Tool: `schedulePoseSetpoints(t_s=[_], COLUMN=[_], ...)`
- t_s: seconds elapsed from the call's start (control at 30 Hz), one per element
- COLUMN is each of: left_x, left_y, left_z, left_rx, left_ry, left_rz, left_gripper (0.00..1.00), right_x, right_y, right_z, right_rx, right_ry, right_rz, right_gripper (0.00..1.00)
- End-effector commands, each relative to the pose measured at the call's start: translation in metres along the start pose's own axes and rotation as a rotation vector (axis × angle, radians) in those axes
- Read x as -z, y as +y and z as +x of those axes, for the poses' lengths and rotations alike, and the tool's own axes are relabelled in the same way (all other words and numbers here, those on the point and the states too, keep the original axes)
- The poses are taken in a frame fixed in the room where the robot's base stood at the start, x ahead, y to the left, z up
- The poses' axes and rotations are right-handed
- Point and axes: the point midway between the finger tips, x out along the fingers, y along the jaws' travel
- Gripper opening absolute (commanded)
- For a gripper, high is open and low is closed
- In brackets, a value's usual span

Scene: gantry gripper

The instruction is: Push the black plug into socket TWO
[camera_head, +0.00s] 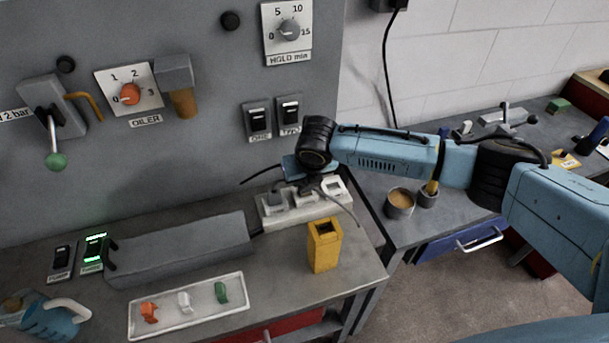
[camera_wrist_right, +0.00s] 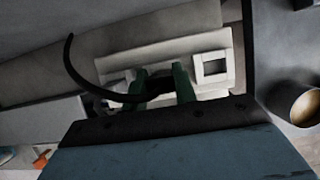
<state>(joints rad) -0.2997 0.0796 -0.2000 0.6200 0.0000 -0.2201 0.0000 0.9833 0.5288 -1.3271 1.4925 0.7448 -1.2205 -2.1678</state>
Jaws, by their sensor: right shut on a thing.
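My right gripper (camera_head: 306,186) is over the white socket strip (camera_head: 262,215) on the bench. In the right wrist view, its green fingers (camera_wrist_right: 165,86) are shut on the black plug (camera_wrist_right: 158,84), which is mostly hidden between them. A black cable (camera_wrist_right: 72,62) curves away to the left. The fingers hide the middle of the strip (camera_wrist_right: 185,45), so I cannot tell whether the plug touches or enters a socket. The right-hand socket (camera_wrist_right: 212,67) is uncovered and looks empty. Two switches marked ONE (camera_head: 258,117) and TWO (camera_head: 290,110) are on the panel above.
A yellow bin (camera_head: 324,246) stands in front of the strip. A long grey box (camera_head: 180,252) lies left of it, behind a white tray (camera_head: 187,321) with coloured clips. The grey panel (camera_head: 200,35) rises behind. A light blue object (camera_head: 50,322) is at lower left.

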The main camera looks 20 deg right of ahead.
Motion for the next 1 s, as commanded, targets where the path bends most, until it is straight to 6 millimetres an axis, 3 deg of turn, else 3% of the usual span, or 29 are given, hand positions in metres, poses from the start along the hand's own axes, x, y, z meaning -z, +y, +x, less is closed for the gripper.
schedulePoseSetpoints(t_s=[0.8,0.83,1.0], left_x=[-0.001,-0.001,-0.001], left_y=[0.000,0.000,0.000], left_z=[0.005,0.005,0.004], left_rx=[0.000,0.000,0.000], left_ry=[0.000,0.000,0.000], left_rz=[0.000,0.000,0.000], left_gripper=[0.78,0.78,0.78], right_x=[0.009,0.009,0.008], right_y=[0.000,0.000,0.000], right_z=[0.019,0.019,0.019], right_rx=[0.001,0.001,0.001], right_ry=[0.000,0.000,0.000], right_rz=[-0.001,-0.001,-0.001], right_gripper=[0.05,0.29,0.51])
